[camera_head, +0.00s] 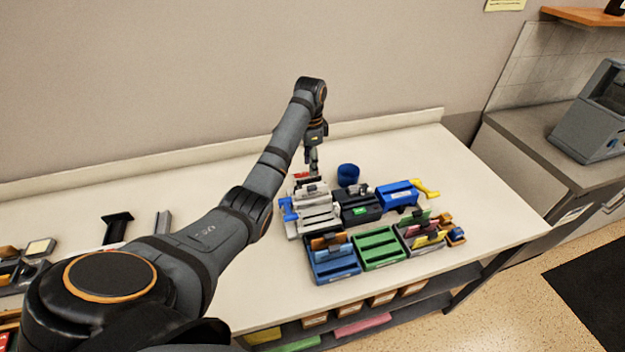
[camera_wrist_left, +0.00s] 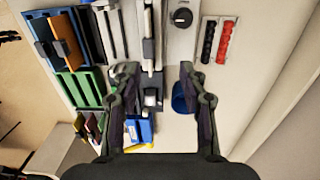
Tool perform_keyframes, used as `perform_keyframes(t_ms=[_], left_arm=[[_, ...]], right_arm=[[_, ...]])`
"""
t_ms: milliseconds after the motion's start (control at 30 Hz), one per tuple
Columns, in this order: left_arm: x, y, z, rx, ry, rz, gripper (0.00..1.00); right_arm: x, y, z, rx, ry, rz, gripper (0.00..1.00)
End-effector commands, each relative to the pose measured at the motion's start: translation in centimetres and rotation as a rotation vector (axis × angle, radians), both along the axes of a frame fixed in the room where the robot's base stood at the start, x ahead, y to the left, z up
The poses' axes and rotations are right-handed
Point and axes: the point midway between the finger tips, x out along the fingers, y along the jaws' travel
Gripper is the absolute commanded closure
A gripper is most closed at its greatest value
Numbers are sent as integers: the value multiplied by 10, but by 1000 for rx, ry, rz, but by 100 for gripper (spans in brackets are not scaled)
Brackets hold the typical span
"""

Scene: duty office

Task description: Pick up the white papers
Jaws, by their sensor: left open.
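A pale grey-white slotted tray (camera_head: 320,222) stands on the table with whitish upright pieces (camera_head: 312,190) at its back. These may be the white papers, but I cannot tell for sure. In the left wrist view a whitish strip (camera_wrist_left: 148,38) stands in the pale tray, just ahead of the fingertips. My left gripper (camera_head: 313,168) points down above the back edge of that tray. In the left wrist view my left gripper (camera_wrist_left: 158,72) is open, its two fingers apart with nothing held. My right gripper is not in view.
A black tray (camera_head: 361,215), blue tray (camera_head: 336,272), green tray (camera_head: 380,248) and blue hole punch (camera_head: 398,194) crowd around. A blue cup (camera_head: 348,174) stands behind them. Red and black markers (camera_wrist_left: 224,42) lie near the wall. The table's right end (camera_head: 480,215) is clear.

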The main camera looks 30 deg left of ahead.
Motion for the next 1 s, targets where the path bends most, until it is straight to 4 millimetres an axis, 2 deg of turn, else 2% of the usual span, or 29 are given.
perform_keyframes(t_ms=[67, 133, 300, 433, 567, 700, 767, 867, 1000], left_arm=[[0, 0, 1, -2, 1, -2, 58], [0, 0, -2, -2, 1, -2, 58], [0, -1, -25, -1, 1, -1, 58], [0, -1, -48, -1, 0, 0, 58], [0, -1, -56, -1, -1, 0, 58], [0, -1, -57, -2, 1, 0, 58], [1, -2, -65, -2, 3, 0, 58], [2, -3, -81, -3, 5, 0, 58], [2, -2, -100, -1, 2, 0, 58]], right_arm=[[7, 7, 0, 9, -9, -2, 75], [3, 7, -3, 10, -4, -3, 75], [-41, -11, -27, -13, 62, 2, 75], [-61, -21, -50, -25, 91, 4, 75], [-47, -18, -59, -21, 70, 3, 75], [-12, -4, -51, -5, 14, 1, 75], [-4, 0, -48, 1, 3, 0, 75], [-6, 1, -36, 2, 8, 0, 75], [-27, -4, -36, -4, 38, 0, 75]])
